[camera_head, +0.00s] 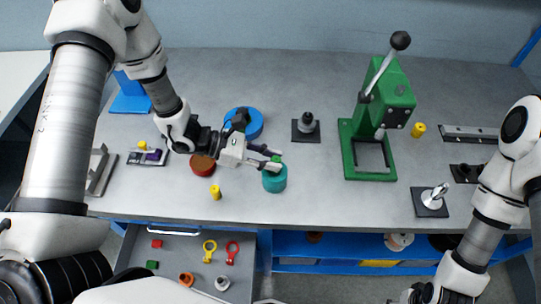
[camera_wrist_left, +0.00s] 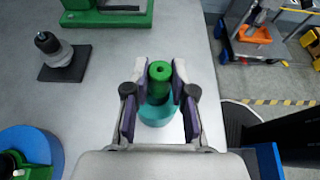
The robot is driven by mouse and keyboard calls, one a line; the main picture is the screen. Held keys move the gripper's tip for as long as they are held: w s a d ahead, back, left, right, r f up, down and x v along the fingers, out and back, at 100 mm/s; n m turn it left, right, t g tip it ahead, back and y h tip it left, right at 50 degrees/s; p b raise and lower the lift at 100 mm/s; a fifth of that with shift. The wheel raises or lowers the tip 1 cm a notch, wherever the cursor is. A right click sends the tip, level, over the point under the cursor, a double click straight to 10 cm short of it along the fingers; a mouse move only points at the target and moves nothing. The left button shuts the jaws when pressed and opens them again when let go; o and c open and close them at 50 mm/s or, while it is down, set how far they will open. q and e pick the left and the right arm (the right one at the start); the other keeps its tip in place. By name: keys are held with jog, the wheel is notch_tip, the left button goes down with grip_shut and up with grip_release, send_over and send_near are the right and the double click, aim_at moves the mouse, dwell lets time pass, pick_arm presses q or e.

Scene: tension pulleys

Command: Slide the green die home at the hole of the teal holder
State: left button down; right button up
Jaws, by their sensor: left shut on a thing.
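The green die (camera_wrist_left: 159,80) is a small upright cylinder with a hole in its top, held between the fingers of my left gripper (camera_wrist_left: 159,92). The teal holder (camera_wrist_left: 160,112) is a round cylinder directly below the die in the wrist view. In the head view the teal holder (camera_head: 274,180) stands on the table near its front edge, with my left gripper (camera_head: 272,162) over its top. A bit of the green die (camera_head: 276,159) shows between the fingertips. The holder's hole is hidden, and I cannot tell whether the die is inside it. My right gripper is not clearly visible at the lower right.
A yellow cylinder (camera_head: 215,192) and a red-brown round holder (camera_head: 203,165) stand left of the teal holder. A blue round piece (camera_head: 250,123) is behind. A green press (camera_head: 367,130) stands to the right. An open drawer (camera_head: 180,262) holds several small parts below the front edge.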

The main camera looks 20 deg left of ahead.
pick_arm(q)
jog(key=shift+w+f, duration=0.1)
jog(key=shift+w, duration=0.15)
jog(key=shift+s+a+b, duration=0.15)
jog(key=shift+s+b, duration=0.1)
jog(key=shift+b, duration=0.1)
dwell(0.4)
jog(key=shift+w+f+b, duration=0.1)
jog(key=shift+f+b, duration=0.05)
jog(key=shift+b, duration=0.2)
dwell(0.3)
jog(key=shift+b, duration=0.3)
